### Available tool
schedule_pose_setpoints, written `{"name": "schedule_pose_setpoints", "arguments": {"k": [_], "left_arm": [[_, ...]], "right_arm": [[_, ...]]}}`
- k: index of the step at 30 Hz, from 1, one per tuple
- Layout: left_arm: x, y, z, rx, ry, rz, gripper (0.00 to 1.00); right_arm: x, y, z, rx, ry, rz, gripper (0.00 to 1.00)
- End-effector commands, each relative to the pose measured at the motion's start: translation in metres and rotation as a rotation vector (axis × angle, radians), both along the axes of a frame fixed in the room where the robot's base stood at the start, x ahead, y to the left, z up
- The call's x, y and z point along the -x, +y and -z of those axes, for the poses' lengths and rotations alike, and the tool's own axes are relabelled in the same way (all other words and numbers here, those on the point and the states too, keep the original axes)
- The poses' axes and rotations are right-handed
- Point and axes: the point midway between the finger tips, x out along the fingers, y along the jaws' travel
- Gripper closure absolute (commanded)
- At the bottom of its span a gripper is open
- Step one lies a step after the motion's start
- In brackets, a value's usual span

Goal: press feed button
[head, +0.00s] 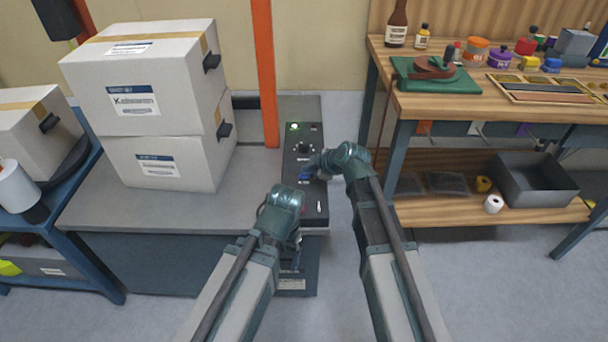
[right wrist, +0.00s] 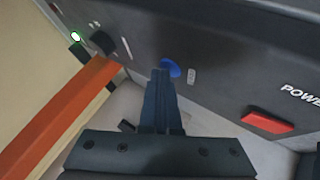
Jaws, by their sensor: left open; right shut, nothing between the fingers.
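A dark control panel (head: 291,160) stands in the middle of the head view. It carries a round blue button, which shows in the right wrist view (right wrist: 172,67) beside a small label I cannot read. My right gripper (head: 312,172) is shut and empty at the panel. In the right wrist view its fingertips (right wrist: 160,72) overlap the left edge of the blue button; I cannot tell whether they touch it. A red switch (right wrist: 268,121) sits near the partly visible word POWER. My left gripper (head: 297,258) is open and empty, low in front of the panel's near end.
The panel also has a lit green lamp (head: 294,127) and a black knob (right wrist: 125,47). An orange post (head: 265,75) rises beside it. Two stacked white boxes (head: 150,120) stand on a grey platform (head: 95,205) at left. A wooden workbench (head: 425,107) stands at right.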

Motion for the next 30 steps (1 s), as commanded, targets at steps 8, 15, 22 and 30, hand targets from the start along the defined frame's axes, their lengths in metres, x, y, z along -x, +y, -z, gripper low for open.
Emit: {"name": "schedule_pose_setpoints", "arguments": {"k": [8,15,22,30], "left_arm": [[0.000,0.000,-0.007,0.000,0.000,0.000,0.19],[0.000,0.000,-0.018,0.000,0.000,0.000,0.19],[0.000,0.000,-0.017,0.000,0.000,0.000,0.19],[0.000,0.000,-0.027,0.000,0.000,0.000,0.19]], "right_arm": [[0.000,0.000,-0.007,0.001,0.001,0.000,1.00],[0.000,0.000,-0.018,0.001,0.000,0.001,1.00],[0.000,0.000,-0.016,0.000,0.000,0.000,1.00],[0.000,0.000,-0.027,0.000,0.000,0.000,1.00]]}}
